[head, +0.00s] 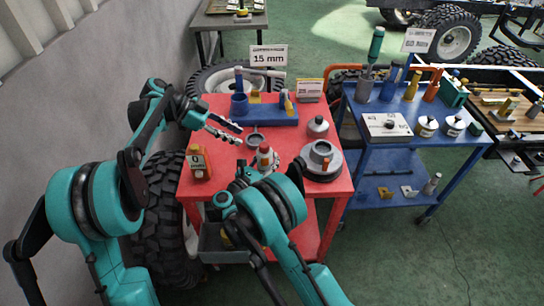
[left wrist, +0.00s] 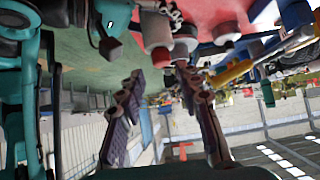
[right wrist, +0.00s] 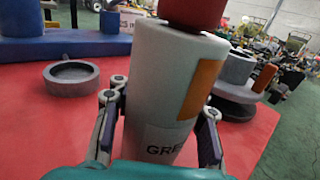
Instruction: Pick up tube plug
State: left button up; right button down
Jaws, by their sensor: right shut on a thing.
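A white grease tube with a red top (head: 264,158) stands upright near the middle of the red cart (head: 215,183). My right gripper (right wrist: 160,115) is shut around the tube's sides; its red cap (right wrist: 193,12) and orange patch show above the fingers. In the head view my right arm partly hides this grip. My left gripper (head: 228,126) is open and empty above the cart, left of the grey ring (head: 254,138); its spread fingers show in the left wrist view (left wrist: 160,110). A grey knobbed piece (head: 318,126) stands further right. I cannot tell for sure which piece is the tube plug.
A blue holder (head: 277,115) with upright tools is at the cart's back. A blue cart (head: 388,152) stands to the right. Bare red surface lies around the grey ring.

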pick_arm(q)
jog(key=o, duration=0.4)
jog(key=n+t+y, duration=0.4)
jog(key=n+y, duration=0.5)
jog(key=n, duration=0.6)
send_near(264, 145)
jog(key=x, duration=0.4)
jog(key=shift+w+r, duration=0.1)
jog(key=shift+w, duration=0.1)
jog(key=shift+s+x, duration=0.1)
jog(key=shift+x, duration=1.2)
jog(key=shift+s+x, duration=0.15)
jog(key=shift+x, duration=1.2)
